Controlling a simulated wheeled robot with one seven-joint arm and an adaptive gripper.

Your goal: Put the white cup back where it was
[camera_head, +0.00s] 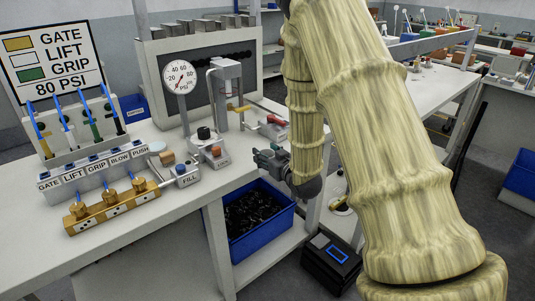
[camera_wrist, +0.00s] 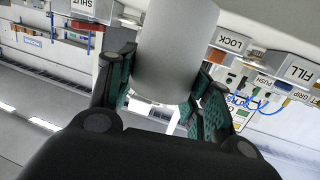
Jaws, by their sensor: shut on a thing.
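The white cup (camera_wrist: 176,45) fills the upper middle of the wrist view as a smooth, pale cylinder. My gripper (camera_wrist: 163,88) is shut on it, with a green-padded finger against each side. In the head view my gripper (camera_head: 270,160) is at the front right edge of the white bench, beside the LOCK station. The cup cannot be made out in the head view. The cup's far end runs out of the wrist picture.
The bench (camera_head: 130,245) holds the LOCK station (camera_head: 210,152), the FILL station (camera_head: 183,175), a pressure gauge (camera_head: 180,77) and a brass valve block (camera_head: 110,208). A blue bin (camera_head: 262,242) of dark parts sits below the bench edge.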

